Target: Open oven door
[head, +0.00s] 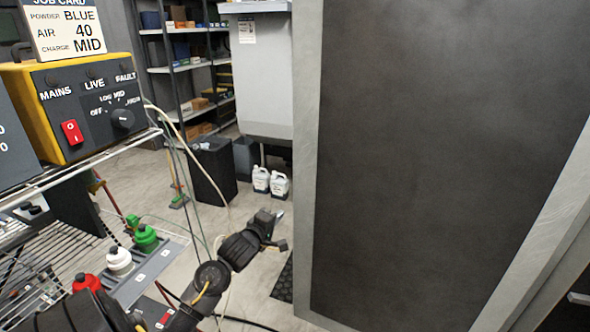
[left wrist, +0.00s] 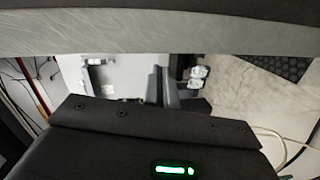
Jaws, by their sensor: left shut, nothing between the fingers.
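A large dark panel with a light grey frame (head: 440,150), which looks like the oven door, fills the right side of the head view. I cannot tell whether it is open or shut, and no handle is clear on its dark face. My left gripper (head: 274,226) is shut and empty, just left of the panel's left edge in the picture. In the left wrist view, the fingers (left wrist: 165,88) show close below a broad grey and dark edge (left wrist: 150,36). Contact with it cannot be told. My right gripper is not in view.
A wire rack (head: 90,172) holds a yellow control box (head: 62,112) on the left. Bottles (head: 119,260) stand in a tray below. Loose cables hang near my left arm. A grey cabinet (head: 262,85), shelves (head: 185,60), a black bin (head: 212,168) and white jugs (head: 279,186) stand behind.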

